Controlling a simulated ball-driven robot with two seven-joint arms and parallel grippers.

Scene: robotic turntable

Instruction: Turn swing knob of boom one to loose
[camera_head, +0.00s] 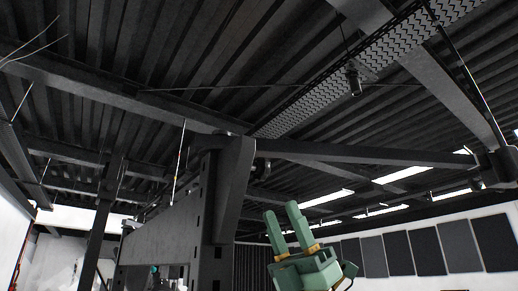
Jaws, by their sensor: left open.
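My left gripper (283,209) is green with two upright fingers and yellow bands at their bases. It is low, just right of centre in the head view, pointing up. Its fingers are apart with nothing between them. A long dark horizontal beam (370,153) crosses above it to a dark block (497,167) at the right edge; I cannot tell whether this is boom one. No swing knob can be made out. My gripper touches nothing visible. My right gripper is not in view.
A large dark grey upright structure (232,190) stands left of my gripper. Above is a dark ribbed ceiling (150,60) with beams and a perforated cable tray (340,75). Grey panels (425,250) line the far wall at right. Space around the fingertips looks clear.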

